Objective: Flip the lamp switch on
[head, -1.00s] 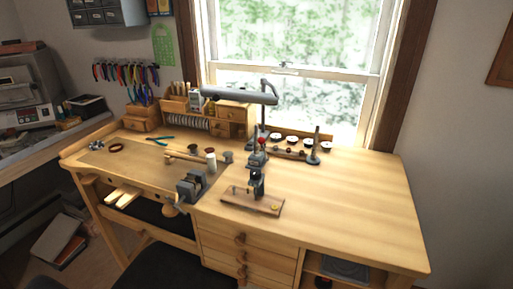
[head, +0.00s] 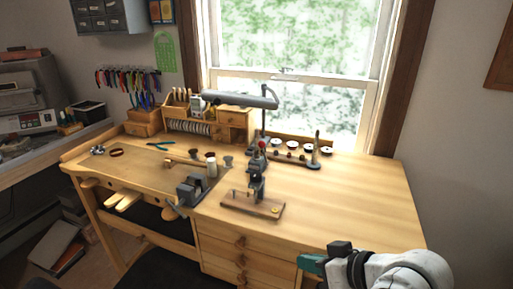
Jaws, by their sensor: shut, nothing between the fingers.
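The lamp (head: 240,98) has a long grey head on a jointed dark post, standing at the back of the wooden workbench in front of the window. Its head reaches left over the small drawers. I cannot make out a switch on it, nor any glow from its underside. My gripper (head: 308,263) shows at the lower right, in front of the bench's front right part. Its teal fingers are shut and empty, pointing left. It is well apart from the lamp, nearer to me and to its right.
The workbench (head: 350,195) is clear on its right side. A small press (head: 257,180) with a red knob stands on a wooden board at the middle. A grey vise (head: 191,190) sits to its left. Spools and a rack (head: 290,155) line the back, below the window.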

